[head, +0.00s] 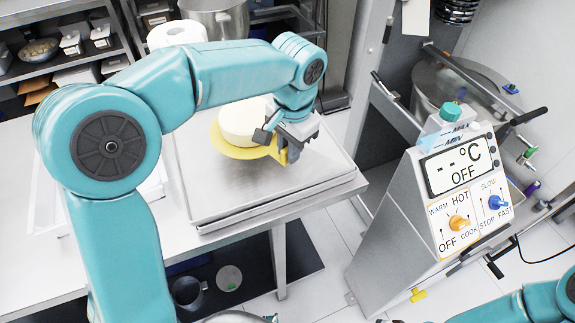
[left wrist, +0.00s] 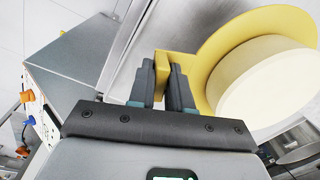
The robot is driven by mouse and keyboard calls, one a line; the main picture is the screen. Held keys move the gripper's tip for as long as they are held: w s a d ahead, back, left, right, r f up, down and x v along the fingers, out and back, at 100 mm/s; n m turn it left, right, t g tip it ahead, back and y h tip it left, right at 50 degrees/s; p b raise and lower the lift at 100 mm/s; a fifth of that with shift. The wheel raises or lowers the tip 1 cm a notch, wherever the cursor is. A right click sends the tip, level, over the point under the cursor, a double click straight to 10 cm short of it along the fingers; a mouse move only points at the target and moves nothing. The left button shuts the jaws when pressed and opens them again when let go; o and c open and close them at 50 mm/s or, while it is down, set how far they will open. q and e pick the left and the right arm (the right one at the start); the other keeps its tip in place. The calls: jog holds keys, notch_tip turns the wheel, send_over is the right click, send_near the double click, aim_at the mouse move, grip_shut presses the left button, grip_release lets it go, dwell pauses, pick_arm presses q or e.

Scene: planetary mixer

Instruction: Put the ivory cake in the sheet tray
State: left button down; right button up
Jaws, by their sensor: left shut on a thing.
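The ivory cake (head: 243,122) is a round pale block resting on a yellow round plate with a handle tab (head: 240,151). My left gripper (head: 284,152) is shut on the tab of the yellow plate, at the cake's right side. In the left wrist view the fingers (left wrist: 163,85) clasp the yellow tab, and the cake (left wrist: 270,88) sits on the plate (left wrist: 228,38) at right. The metal sheet tray (head: 215,195) lies on the table under the plate and cake. I cannot tell whether the plate touches the tray. The right gripper is out of view.
A grey control console (head: 400,215) with a display and knobs stands right of the table (head: 110,255). A paper roll (head: 177,33) and a steel pot (head: 215,15) stand behind. Shelves hold containers at back left. The front part of the tray is clear.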

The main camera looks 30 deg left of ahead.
aim_at(289, 178)
pick_arm(q)
notch_tip(289, 178, down, 2)
jog(key=shift+w+f, duration=0.15)
jog(key=shift+f, duration=0.1)
notch_tip(289, 178, down, 4)
jog(key=shift+f, duration=0.45)
jog(key=c, duration=1.3)
grip_release()
jog(key=shift+c, duration=0.2)
notch_tip(289, 178, up, 12)
jog(key=shift+s+d+r+p, duration=0.2)
jog(key=shift+d+r+p, duration=0.1)
jog(key=shift+d, duration=0.1)
